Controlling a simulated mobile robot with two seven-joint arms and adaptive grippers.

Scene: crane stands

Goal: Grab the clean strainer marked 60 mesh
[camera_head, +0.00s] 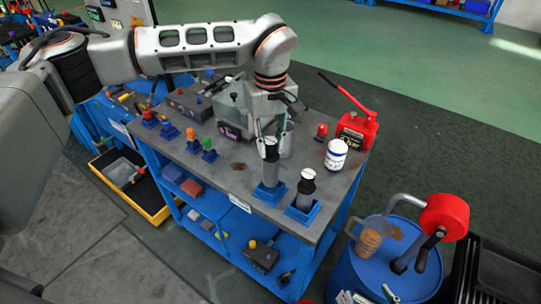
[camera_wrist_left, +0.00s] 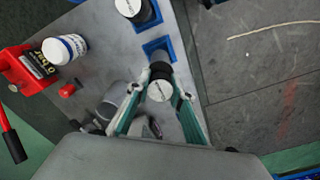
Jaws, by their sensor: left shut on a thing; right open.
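Two dark cylindrical strainers with white round tops stand in blue square holders at the table's front corner. My left gripper (camera_head: 271,146) is shut on the left strainer (camera_head: 270,170) near its top, coming from above. This strainer stands upright, its lower end at its blue holder (camera_head: 261,199). The other strainer (camera_head: 305,188) stands free in its own holder. In the left wrist view the held strainer's white top (camera_wrist_left: 160,91) lies between the green fingers, and the other strainer (camera_wrist_left: 131,8) is at the top edge. The marks on the tops are too small to read. My right gripper is not in view.
A white jar (camera_head: 336,154) and a red box with a lever (camera_head: 356,130) stand right of the strainers. A grey machine (camera_head: 234,112) is behind. Small coloured parts (camera_head: 208,150) stand left. A blue barrel (camera_head: 380,277) with a red wheel is at the lower right.

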